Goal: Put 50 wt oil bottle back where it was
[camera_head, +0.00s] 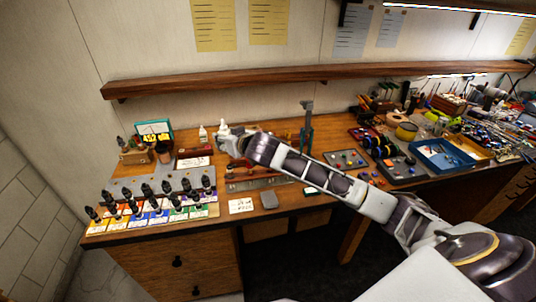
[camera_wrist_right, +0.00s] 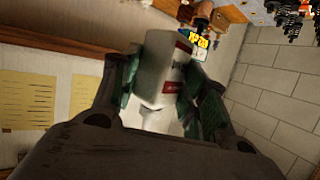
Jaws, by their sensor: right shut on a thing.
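In the right wrist view a white bottle (camera_wrist_right: 163,70) with a red-marked label sits between the fingers of my right gripper (camera_wrist_right: 160,92), which is shut on it. Its narrow nozzle shows toward the palm. The label is too blurred to read. In the head view my right gripper (camera_head: 226,142) is above the back left part of the workbench, with white bottle shapes (camera_head: 223,127) at its fingers. Another small white bottle (camera_head: 203,133) stands just left of it. My left gripper is not in view.
A teal box (camera_head: 153,130) with yellow contents is at the back left. A wooden shelf (camera_head: 230,83) runs along the wall above. A blue tray (camera_head: 440,158) lies right.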

